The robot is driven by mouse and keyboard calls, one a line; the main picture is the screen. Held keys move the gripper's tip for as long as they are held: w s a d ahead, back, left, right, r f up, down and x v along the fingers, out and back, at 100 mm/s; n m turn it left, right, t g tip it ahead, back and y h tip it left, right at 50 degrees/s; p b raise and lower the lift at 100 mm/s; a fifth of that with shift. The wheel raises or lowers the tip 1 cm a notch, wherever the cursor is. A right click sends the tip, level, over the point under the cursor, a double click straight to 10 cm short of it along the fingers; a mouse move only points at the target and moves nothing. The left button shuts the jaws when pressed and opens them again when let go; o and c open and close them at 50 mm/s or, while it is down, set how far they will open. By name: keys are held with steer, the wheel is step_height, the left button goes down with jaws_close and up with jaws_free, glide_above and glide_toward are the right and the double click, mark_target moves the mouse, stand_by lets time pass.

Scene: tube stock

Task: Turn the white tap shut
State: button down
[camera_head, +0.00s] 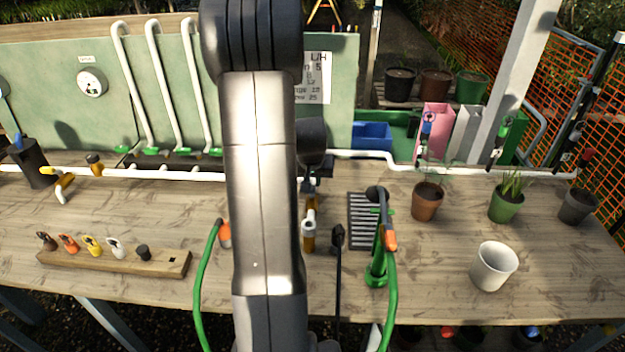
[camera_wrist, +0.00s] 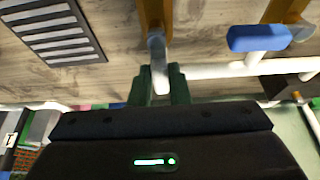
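The white tap has a brass body and a pale lever. In the wrist view its lever (camera_wrist: 158,62) reaches in between my gripper's two green fingers (camera_wrist: 159,80). The fingers stand a narrow gap apart, one on each side of the lever. I cannot tell whether they press on it. In the head view a brass tap with a pale end (camera_head: 309,235) shows just right of my arm. My arm hides much of the tap area, and my fingertips are not clear there.
In the wrist view a blue-handled tap (camera_wrist: 258,38) is close by. A slotted drain (camera_head: 362,222) and a green stand with a hose (camera_head: 378,262) are to the right. A white cup (camera_head: 493,266) and potted plants stand further right. A white pipe (camera_head: 345,154) runs along the back.

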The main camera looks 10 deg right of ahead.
steer(key=shift+f+b, duration=0.1)
steer(key=shift+b, duration=0.3)
steer(key=shift+d+m+b, duration=0.1)
steer(key=shift+m+b, duration=0.2)
steer(key=shift+b, duration=0.05)
steer(key=m+b, duration=0.1)
steer(key=m+h+b, duration=0.1)
steer(key=b, duration=0.1)
steer(key=m+b, duration=0.1)
steer(key=shift+s+d+f+b, duration=0.1)
steer(key=shift+d+f+b, duration=0.2)
steer(key=shift+b, duration=0.1)
steer(key=s+m+g+b, duration=0.1)
steer(key=m+b, duration=0.1)
steer(key=m, duration=0.2)
steer(key=s+m+g+h+b, duration=0.1)
steer(key=m+g+b, duration=0.1)
steer(key=m, duration=0.3)
steer(key=s+d+m+g+h+b, duration=0.1)
steer(key=m+g+b, duration=0.1)
steer(key=m+b, duration=0.2)
steer(key=shift+r+m, duration=0.4)
steer(key=shift+m, duration=0.3)
steer(key=c, duration=1.4)
jaws_free()
steer(key=shift+o, duration=0.2)
steer(key=shift+r, duration=0.15)
